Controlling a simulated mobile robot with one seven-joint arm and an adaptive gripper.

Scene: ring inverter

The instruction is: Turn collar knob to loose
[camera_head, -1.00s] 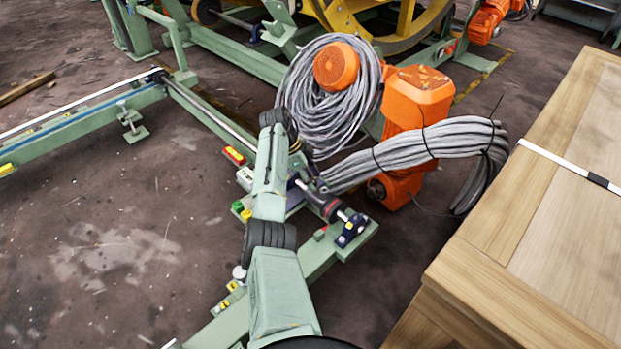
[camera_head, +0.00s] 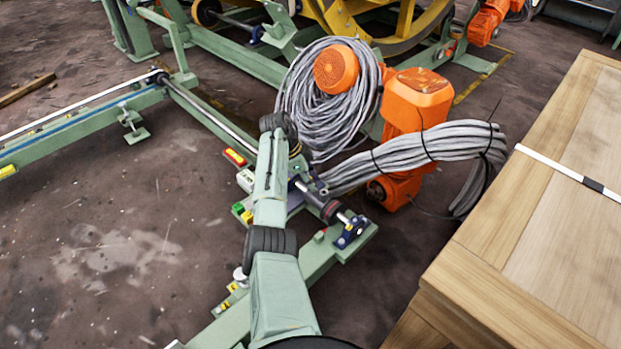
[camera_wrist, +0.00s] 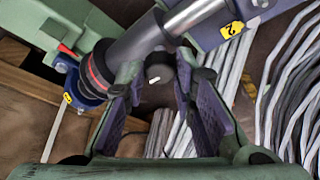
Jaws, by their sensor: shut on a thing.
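The collar knob (camera_wrist: 158,73) is a small black knob with a pale mark on its face, in the wrist view. It sits beside a dark collar on a shaft (camera_wrist: 205,14) with a red ring at one end. My gripper (camera_wrist: 164,82) has its two purple-padded fingers on either side of the knob and is shut on it. In the head view the shaft assembly (camera_head: 330,207) shows beside my green arm; the knob and my fingertips cannot be made out there.
A bundle of grey cables (camera_head: 420,152) and an orange motor (camera_head: 418,100) stand close behind the shaft. A wooden crate (camera_head: 490,275) stands at the right. Green frame beams (camera_head: 75,130) run to the left, with open floor (camera_head: 110,245) in front.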

